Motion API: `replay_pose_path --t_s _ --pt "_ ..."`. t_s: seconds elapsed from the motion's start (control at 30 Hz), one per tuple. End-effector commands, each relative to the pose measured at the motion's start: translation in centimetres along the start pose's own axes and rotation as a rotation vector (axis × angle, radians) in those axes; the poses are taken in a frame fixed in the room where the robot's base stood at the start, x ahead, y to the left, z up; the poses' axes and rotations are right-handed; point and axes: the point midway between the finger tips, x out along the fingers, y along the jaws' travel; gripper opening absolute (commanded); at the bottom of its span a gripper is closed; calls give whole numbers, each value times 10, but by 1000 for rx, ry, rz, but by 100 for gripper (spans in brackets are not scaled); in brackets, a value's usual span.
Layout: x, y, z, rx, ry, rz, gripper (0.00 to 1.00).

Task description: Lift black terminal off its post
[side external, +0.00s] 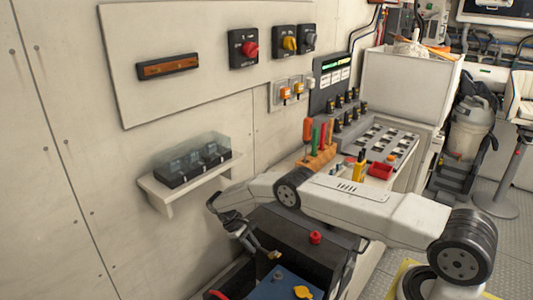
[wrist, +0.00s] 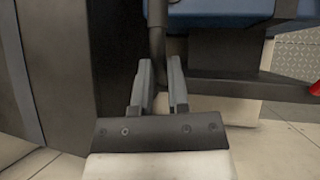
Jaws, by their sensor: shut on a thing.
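My gripper (side external: 254,246) points down beside the blue battery (side external: 270,287) in the side view. In the wrist view my gripper (wrist: 161,78) has its two grey fingers close together, with the dark lead of the black terminal (wrist: 157,42) between them. A small brass-coloured piece of the terminal (side external: 273,254) shows just past the fingertips in the side view. A grey round post (side external: 278,275) shows on the battery top below it. The battery's blue side also shows in the wrist view (wrist: 215,12). I cannot tell the exact gap between terminal and post.
A dark box with a red knob (side external: 315,237) stands behind the battery. A yellow cap (side external: 303,292) and a red lead (side external: 217,294) are near the battery. A wall shelf (side external: 165,192) and a tool rack (side external: 316,160) stand further back.

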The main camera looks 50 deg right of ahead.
Motion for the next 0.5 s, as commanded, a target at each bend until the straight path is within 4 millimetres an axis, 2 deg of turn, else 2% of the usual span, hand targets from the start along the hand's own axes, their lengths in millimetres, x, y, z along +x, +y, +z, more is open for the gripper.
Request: replay_pose_path --t_s 0.3,0.33,0.4,0.43,0.5 --pt "1 -1 0 -1 -4 -1 0" --pt "1 -1 0 -1 -4 -1 29" --pt "1 -1 0 -1 -3 -1 52" --pt "1 -1 0 -1 -3 -1 55" --pt "1 0 0 -1 -3 -1 55"
